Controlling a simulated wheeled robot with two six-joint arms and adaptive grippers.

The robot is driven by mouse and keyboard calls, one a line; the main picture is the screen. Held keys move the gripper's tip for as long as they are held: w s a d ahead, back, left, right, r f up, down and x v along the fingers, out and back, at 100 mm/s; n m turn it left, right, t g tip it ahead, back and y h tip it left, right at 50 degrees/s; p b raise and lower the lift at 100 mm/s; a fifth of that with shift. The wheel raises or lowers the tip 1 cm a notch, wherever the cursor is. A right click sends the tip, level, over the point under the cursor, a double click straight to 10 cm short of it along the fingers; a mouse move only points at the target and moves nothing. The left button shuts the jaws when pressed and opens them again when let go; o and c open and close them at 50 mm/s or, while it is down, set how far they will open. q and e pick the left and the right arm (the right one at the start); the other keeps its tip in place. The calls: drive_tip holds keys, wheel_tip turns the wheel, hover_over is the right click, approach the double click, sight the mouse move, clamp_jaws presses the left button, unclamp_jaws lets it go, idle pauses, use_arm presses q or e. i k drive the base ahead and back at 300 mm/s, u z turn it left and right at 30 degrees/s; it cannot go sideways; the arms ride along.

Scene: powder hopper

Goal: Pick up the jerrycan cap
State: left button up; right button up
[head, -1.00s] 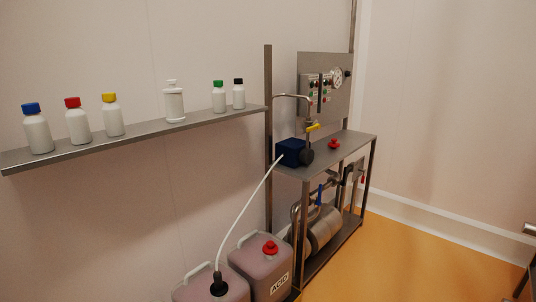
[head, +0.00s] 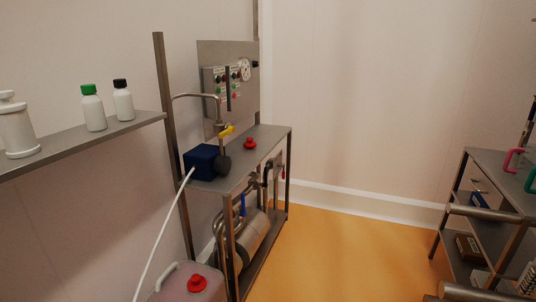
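A red cap (head: 250,143) sits on the top of the steel bench, right of the blue pump box (head: 205,161). Another red cap (head: 197,283) is on the pinkish jerrycan (head: 172,291) at the bottom of the head view, which the lower picture edge cuts off. Neither of my grippers shows in the head view, so their state is hidden.
The steel bench (head: 264,138) carries a tap with a yellow handle (head: 227,131) and a control panel (head: 228,80). A white hose (head: 163,232) runs down from the blue box. A wall shelf (head: 85,146) holds bottles. A rack (head: 490,172) stands at right. Orange floor (head: 345,245) is clear between.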

sight(250, 143)
drive_tip(key=z, duration=0.7)
drive_tip(key=i, duration=2.3)
drive_tip(key=u, duration=0.6)
drive_tip(key=i, duration=0.85)
drive_tip(key=u, duration=0.75)
